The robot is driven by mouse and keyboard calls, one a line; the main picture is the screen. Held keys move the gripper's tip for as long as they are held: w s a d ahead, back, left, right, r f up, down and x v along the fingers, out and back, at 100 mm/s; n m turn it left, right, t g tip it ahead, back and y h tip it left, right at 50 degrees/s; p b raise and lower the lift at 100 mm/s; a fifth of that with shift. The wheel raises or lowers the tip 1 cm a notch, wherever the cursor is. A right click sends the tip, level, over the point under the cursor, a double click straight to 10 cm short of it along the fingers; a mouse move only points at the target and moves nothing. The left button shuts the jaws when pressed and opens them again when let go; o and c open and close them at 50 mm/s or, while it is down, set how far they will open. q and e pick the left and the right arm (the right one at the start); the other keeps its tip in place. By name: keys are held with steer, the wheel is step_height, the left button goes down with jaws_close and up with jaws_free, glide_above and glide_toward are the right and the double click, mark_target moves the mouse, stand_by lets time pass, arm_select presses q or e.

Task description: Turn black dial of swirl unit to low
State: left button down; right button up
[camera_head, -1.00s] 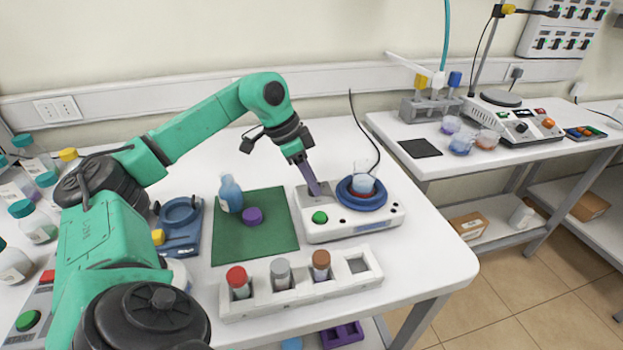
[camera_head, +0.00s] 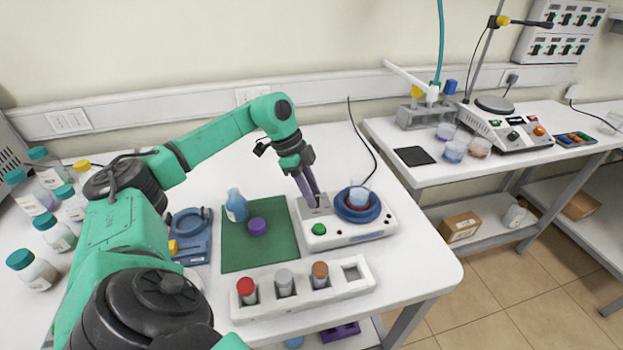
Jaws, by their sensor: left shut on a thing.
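The swirl unit (camera_head: 345,236) is a white box on the near table. My left gripper (camera_head: 316,203) points down onto the top left of the unit, behind the green knob. Its purple-grey fingers are shut at the unit's top surface, where they hide the black dial between them. The dial's setting cannot be read. My right gripper does not show.
A green mat (camera_head: 258,252) with a blue flask (camera_head: 236,205) and a purple-capped jar (camera_head: 257,226) lies left of the unit. A white rack (camera_head: 304,299) with capped vials stands in front. A black cable (camera_head: 365,145) runs behind. Several bottles crowd the far left.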

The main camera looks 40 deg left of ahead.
arm_select(q)
steer(key=m+p, duration=0.1)
steer(key=p, duration=0.1)
steer(key=m+g+p, duration=0.1)
steer(key=m+p, duration=0.1)
steer(key=shift+w+r+m, duration=0.15)
steer(key=shift+r+m, duration=0.15)
steer(key=shift+r, duration=0.1)
steer(key=shift+f+m+g+p, duration=0.15)
steer(key=shift+m+g+p, duration=0.45)
steer(key=shift+m, duration=1)
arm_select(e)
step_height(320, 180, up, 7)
arm_select(q)
steer(key=shift+w+f+g, duration=0.1)
steer(key=shift+g, duration=0.2)
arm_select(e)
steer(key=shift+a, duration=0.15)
arm_select(q)
steer(key=c, duration=0.5)
jaws_free()
steer(key=shift+c, duration=0.2)
